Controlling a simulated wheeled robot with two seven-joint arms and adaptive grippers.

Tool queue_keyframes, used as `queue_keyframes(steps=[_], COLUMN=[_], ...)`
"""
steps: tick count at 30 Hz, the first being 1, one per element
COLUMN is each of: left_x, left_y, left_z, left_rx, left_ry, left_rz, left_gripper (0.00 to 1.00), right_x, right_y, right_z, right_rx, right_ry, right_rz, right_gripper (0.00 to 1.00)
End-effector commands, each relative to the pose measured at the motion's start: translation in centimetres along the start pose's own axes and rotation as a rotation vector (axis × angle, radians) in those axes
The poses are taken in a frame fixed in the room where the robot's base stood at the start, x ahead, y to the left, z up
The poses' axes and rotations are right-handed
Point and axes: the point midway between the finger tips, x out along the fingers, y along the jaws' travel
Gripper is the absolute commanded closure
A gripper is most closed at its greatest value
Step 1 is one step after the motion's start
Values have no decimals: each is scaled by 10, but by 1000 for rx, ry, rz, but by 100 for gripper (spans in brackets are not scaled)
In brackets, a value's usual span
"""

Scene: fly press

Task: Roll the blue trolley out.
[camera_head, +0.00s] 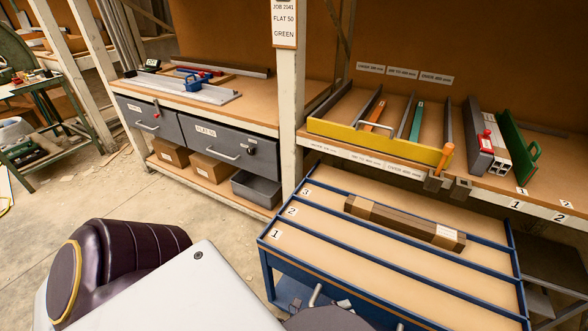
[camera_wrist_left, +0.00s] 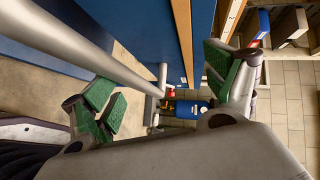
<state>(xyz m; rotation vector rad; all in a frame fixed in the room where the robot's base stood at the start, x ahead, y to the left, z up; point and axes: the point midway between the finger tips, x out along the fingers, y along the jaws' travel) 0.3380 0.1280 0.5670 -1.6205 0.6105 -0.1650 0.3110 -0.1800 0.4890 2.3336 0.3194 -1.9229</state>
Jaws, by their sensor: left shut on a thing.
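The blue trolley (camera_head: 265,275) stands at the lower right in the head view, in front of the bench. Its top has tan lanes numbered 1, 2 and 3, split by blue rails. In the left wrist view the trolley's blue side (camera_wrist_left: 140,30) and grey handle bar (camera_wrist_left: 75,40) show. My left gripper (camera_wrist_left: 160,88) has its green-padded fingers either side of the bar and is shut on it. In the head view my arm largely hides this grip. My right gripper is not in view.
The bench (camera_head: 260,115) with grey drawers runs behind the trolley. A yellow-fronted rack (camera_head: 380,143) holds bars above its far side. A white post (camera_head: 291,110) stands near the trolley's far left corner. Concrete floor (camera_head: 130,195) is clear to the left.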

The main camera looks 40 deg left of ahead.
Motion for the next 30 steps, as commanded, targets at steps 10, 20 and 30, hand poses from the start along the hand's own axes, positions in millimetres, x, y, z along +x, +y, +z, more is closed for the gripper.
queue_keyframes(steps=[10, 20, 30], left_x=[-13, -27, -44], left_y=[-14, -10, -2], left_z=[1, 1, -1], left_rx=[9, 7, 0], left_ry=[4, 2, 6], left_rz=[-27, -21, -10], left_gripper=[35, 61, 61], right_x=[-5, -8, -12], right_y=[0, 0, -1], right_z=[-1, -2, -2], right_rx=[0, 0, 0], right_ry=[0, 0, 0], right_rz=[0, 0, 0], right_gripper=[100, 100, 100])
